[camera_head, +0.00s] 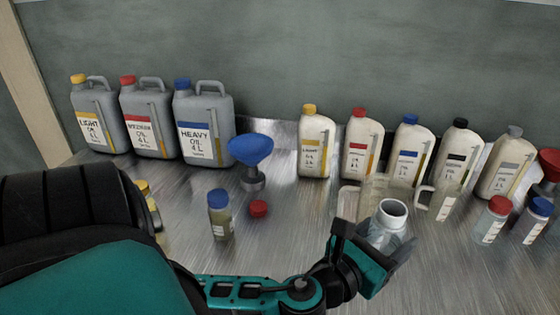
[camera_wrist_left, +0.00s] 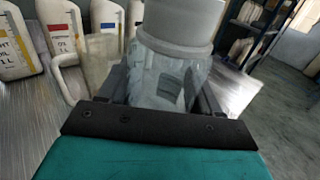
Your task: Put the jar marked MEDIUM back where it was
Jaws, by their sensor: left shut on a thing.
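My left gripper (camera_head: 378,238) is shut on a clear jar (camera_head: 393,230) with a wide white open neck. The jar is tilted and appears to be held above the metal table (camera_head: 290,250), in front of the clear jugs. It also shows between the fingers in the left wrist view (camera_wrist_left: 165,75). No marking on it can be read, so I cannot tell whether it is the MEDIUM one. A loose red cap (camera_head: 258,208) lies on the table beside an upright blue-capped jar (camera_head: 220,218). My right gripper is not in view.
Clear jugs (camera_head: 437,203) stand just behind the held jar. Large grey canisters (camera_head: 203,130) and white bottles (camera_head: 317,145) line the back. A blue funnel (camera_head: 251,150) stands left of centre. Red-capped (camera_head: 490,222) and blue-capped (camera_head: 530,222) jars stand right. Table is clear around centre.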

